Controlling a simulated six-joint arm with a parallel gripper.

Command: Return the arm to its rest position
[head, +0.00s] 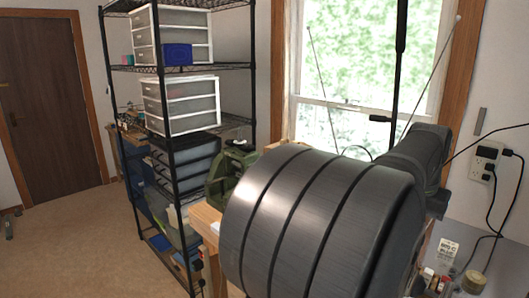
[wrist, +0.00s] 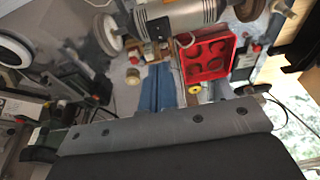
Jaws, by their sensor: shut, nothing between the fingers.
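My gripper (wrist: 160,68) shows in the wrist view: a grey bolted bar crosses the lower part, and two blue finger-like pieces sit together beyond its middle. They are shut with nothing between them. The gripper does not show in the head view. There, a large dark metal cylinder with ring grooves, which looks like a link of my arm, fills the lower right and hides much of the bench.
A black wire shelf (head: 171,100) with drawer units stands left of the window (head: 370,60). A wall outlet (head: 485,160) with cables is at right. The wrist view shows a red tray (wrist: 208,62) and a grey motor-like machine (wrist: 180,14).

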